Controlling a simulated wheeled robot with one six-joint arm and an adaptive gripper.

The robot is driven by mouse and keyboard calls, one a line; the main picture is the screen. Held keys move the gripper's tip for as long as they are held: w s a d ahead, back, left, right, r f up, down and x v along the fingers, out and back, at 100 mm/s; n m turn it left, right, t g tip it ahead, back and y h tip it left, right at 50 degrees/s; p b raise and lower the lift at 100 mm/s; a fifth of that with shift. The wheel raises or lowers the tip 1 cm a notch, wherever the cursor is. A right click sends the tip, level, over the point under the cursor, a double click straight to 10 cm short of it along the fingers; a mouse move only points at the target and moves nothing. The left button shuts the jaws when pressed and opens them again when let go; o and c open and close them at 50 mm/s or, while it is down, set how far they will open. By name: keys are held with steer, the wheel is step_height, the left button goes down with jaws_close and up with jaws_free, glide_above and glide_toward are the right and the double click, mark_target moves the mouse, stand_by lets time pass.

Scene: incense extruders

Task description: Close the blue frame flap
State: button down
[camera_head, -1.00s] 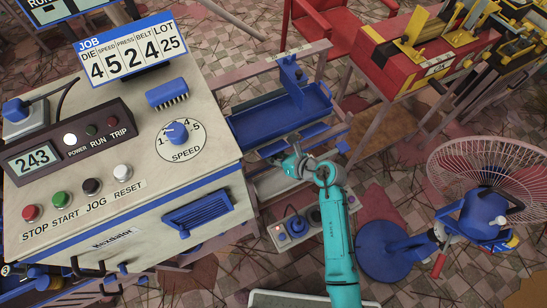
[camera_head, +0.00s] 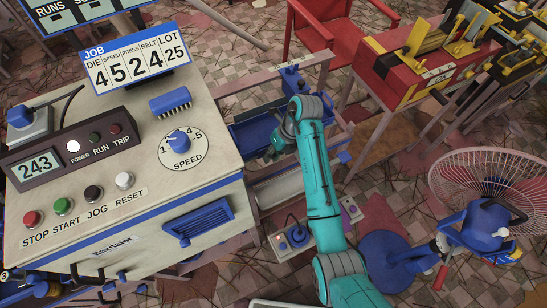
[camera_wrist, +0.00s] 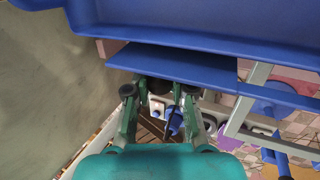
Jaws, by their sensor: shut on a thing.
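The blue frame flap (camera_wrist: 180,66) is a flat blue plate under a larger blue tray (camera_wrist: 200,22) in the wrist view. My gripper (camera_wrist: 160,90) is at the flap's near edge, shut on it, with its two fingers spaced apart. The fingertips overlap the edge, so the exact contact is hidden. In the head view, the blue tray (camera_head: 247,136) sits in a pale frame right of the machine. My gripper (camera_head: 275,142) is at this tray, and my arm hides much of the tray and the flap.
The control machine (camera_head: 110,170) stands close on the left. A blue fan (camera_head: 485,225) stands at the lower right. A red press bench (camera_head: 425,70) and a red chair (camera_head: 340,25) are behind. A small box with blue knobs (camera_head: 297,238) sits below the frame.

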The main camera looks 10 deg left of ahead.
steer(key=shift+w+a+r+g+h, duration=0.15)
steer(key=shift+w+g+h, duration=0.15)
steer(key=shift+g, duration=0.3)
steer(key=c, duration=1)
jaws_free()
steer(key=shift+s, duration=0.1)
